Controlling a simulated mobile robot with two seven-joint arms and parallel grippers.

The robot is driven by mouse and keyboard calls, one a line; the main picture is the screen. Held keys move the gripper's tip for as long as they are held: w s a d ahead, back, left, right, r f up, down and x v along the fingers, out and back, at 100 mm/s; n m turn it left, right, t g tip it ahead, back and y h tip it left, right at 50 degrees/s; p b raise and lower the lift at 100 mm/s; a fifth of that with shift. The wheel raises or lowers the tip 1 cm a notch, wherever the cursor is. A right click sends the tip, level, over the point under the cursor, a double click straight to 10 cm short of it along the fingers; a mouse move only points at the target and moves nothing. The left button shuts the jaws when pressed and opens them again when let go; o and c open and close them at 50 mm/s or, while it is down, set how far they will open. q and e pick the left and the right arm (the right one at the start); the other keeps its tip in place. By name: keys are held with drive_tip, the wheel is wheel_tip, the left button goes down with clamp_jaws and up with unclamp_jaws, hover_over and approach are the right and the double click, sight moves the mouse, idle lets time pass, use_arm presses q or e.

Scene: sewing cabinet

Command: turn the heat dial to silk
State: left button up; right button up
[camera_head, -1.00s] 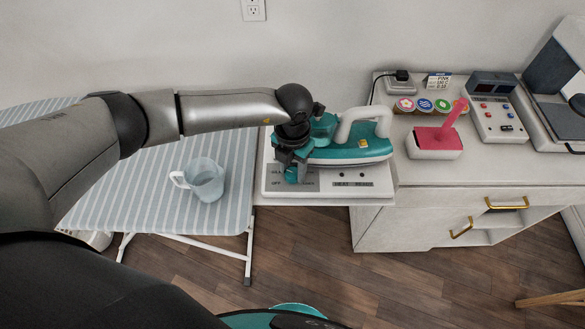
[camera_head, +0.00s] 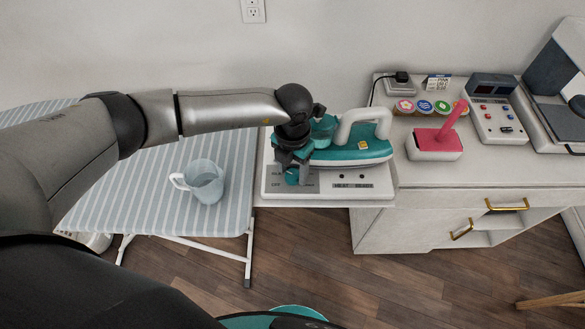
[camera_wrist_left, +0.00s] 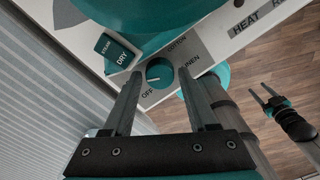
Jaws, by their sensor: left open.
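The teal heat dial (camera_wrist_left: 159,72) sits on a pale panel in the left wrist view, with OFF and LINEN labels readable beside it. A light mark on the dial faces down-left, toward OFF; I cannot read a silk label. My left gripper (camera_wrist_left: 160,78) is open, with one finger on each side of the dial; I cannot tell whether they touch it. In the head view my left gripper (camera_head: 291,165) is over the front left of the iron's base (camera_head: 330,190). My right gripper (camera_wrist_left: 266,95) hangs over the floor at the right of the wrist view, its fingers apart.
The teal iron (camera_head: 350,152) rests on the base right beside my left gripper. A STEAM/DRY switch (camera_wrist_left: 117,51) is near the dial. A pink-topped box (camera_head: 434,145) is on the cabinet.

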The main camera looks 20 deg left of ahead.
sight(292, 175)
use_arm(q)
wheel_tip(292, 175, up, 15)
idle(0.3)
drive_tip(key=shift+s, duration=0.1)
idle(0.4)
